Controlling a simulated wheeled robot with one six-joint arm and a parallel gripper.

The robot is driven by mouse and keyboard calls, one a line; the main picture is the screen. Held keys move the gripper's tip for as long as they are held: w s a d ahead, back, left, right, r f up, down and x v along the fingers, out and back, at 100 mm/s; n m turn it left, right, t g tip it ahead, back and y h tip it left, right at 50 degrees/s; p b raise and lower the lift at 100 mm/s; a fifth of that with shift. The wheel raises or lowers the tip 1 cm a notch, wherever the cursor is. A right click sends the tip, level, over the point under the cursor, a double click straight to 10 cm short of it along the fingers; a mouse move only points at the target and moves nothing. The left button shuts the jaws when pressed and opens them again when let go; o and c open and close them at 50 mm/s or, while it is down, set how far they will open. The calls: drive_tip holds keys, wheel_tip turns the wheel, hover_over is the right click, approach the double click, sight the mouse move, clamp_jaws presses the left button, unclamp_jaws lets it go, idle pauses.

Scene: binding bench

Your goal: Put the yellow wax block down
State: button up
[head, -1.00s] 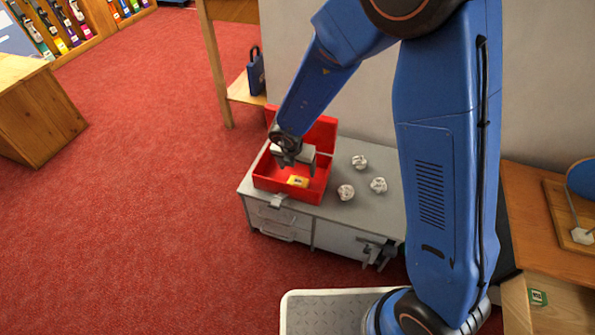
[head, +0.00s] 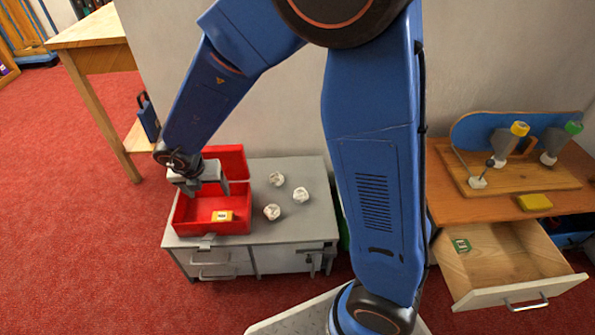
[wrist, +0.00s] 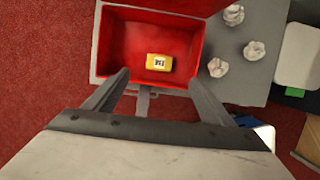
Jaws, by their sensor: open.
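A yellow block with a white label (head: 222,216) lies inside the red box (head: 183,222) on the grey cabinet. In the wrist view the labelled block (wrist: 159,62) rests on the box floor, apart from the fingers. My gripper (head: 212,190) is open and empty above the box. In the wrist view its two fingers (wrist: 160,88) are spread wide, with nothing between them. A second yellow block (head: 535,202), without a visible label, lies on the wooden bench at the right. I cannot tell which of the two is the wax block.
Several crumpled white balls (head: 272,211) lie on the grey cabinet top (head: 295,225) right of the box. At the right, a drawer (head: 510,265) stands open with a green labelled item (head: 461,245) inside. A rack with bottles (head: 515,140) stands on the bench.

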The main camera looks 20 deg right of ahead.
drive_tip(key=w+d+r+n+t+y, duration=0.25)
drive_tip(key=w+r+n, duration=0.2)
drive_tip(key=r, duration=0.35)
drive_tip(key=w+d+r+n+t+y, duration=0.1)
drive_tip(key=w+d+r+n+t, duration=0.15)
drive_tip(key=r+n, duration=0.35)
drive_tip(key=s+d+r+n+t+y, duration=0.2)
drive_tip(key=s+r+n+y, duration=0.15)
drive_tip(key=r+n, duration=0.65)
drive_tip(key=s+d+f+n+g+h, duration=0.2)
drive_tip(key=s+d+n, duration=0.7)
drive_tip(key=s, duration=0.5)
drive_tip(key=s+d+f+n+g+h, duration=0.2)
drive_tip(key=s+d+n+g+h, duration=0.1)
drive_tip(key=s+d+n, duration=0.7)
drive_tip(key=s+d, duration=0.3)
drive_tip(key=s, duration=0.1)
drive_tip(key=shift+s+f+h, duration=0.15)
drive_tip(key=shift+f+h, duration=0.15)
drive_tip(key=shift+h, duration=0.1)
drive_tip(key=shift+d+n, duration=0.1)
drive_tip(key=shift+n, duration=0.15)
drive_tip(key=shift+c, duration=0.4)
